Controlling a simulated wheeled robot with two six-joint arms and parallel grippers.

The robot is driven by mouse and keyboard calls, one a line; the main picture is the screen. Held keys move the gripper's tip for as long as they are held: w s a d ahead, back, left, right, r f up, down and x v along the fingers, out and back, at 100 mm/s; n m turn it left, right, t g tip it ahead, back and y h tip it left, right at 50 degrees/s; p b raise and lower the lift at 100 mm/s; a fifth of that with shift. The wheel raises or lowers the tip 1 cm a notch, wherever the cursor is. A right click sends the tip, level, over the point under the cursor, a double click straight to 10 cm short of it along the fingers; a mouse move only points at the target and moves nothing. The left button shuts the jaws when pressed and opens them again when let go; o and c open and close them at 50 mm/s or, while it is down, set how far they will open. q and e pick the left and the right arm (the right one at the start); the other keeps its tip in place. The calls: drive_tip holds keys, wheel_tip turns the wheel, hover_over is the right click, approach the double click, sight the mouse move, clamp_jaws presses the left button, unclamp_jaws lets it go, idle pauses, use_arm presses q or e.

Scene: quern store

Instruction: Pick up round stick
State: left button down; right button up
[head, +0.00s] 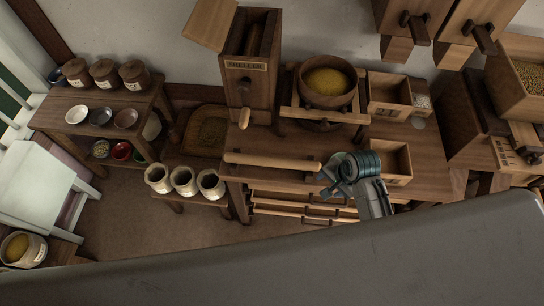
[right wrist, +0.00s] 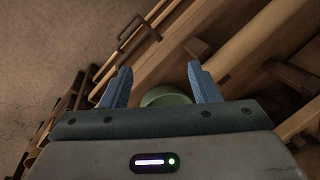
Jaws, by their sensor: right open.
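The round stick (head: 272,162) is a long pale wooden rod. In the head view it lies level along the front of the wooden workbench (head: 432,158). My right gripper (head: 326,183) is at the stick's right end, just beside and below it in the picture; I cannot tell whether they touch. In the right wrist view my right gripper's two blue fingers (right wrist: 160,85) stand wide apart with nothing held between them. A long pale wooden bar beyond the fingers may be the stick, but I cannot tell. My left gripper is not in view.
Drawers (head: 300,207) with handles sit below the bench top. A bowl of yellow grain (head: 327,82) in a wooden frame, a tall wooden mill (head: 247,70) and an empty box (head: 391,160) stand around the stick. Several jars (head: 184,181) stand on a low bench at left.

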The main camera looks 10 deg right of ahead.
sight(290, 161)
drive_tip(key=w+a+r+m, duration=0.1)
drive_tip(key=w+r+m, duration=0.1)
drive_tip(key=w+m, duration=0.1)
drive_tip(key=w+a+r+m+y, duration=0.1)
drive_tip(key=w+a+m, duration=0.1)
drive_tip(key=w+m, duration=0.1)
drive_tip(key=w+a+r+m+y+p, duration=0.1)
drive_tip(key=w+r+m, duration=0.1)
drive_tip(key=w+m, duration=0.1)
drive_tip(key=shift+a+r+g, duration=0.3)
drive_tip(key=shift+a+g, duration=0.05)
drive_tip(key=shift+g, duration=0.05)
drive_tip(key=shift+w+a+r+m+y, duration=0.15)
drive_tip(key=shift+w+a+m+y, duration=0.15)
drive_tip(key=shift+w+m, duration=0.25)
drive_tip(key=p+x, duration=0.1)
drive_tip(key=x, duration=0.4)
drive_tip(key=shift+a, duration=0.1)
drive_tip(key=p+x, duration=0.1)
drive_tip(key=x, duration=0.3)
drive_tip(key=shift+a+f+p, duration=0.25)
drive_tip(key=shift+a+p, duration=0.15)
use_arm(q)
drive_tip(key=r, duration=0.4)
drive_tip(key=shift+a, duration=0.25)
use_arm(e)
drive_tip(key=shift+f, duration=0.35)
drive_tip(key=shift+c, duration=0.3)
drive_tip(key=c, duration=1.1)
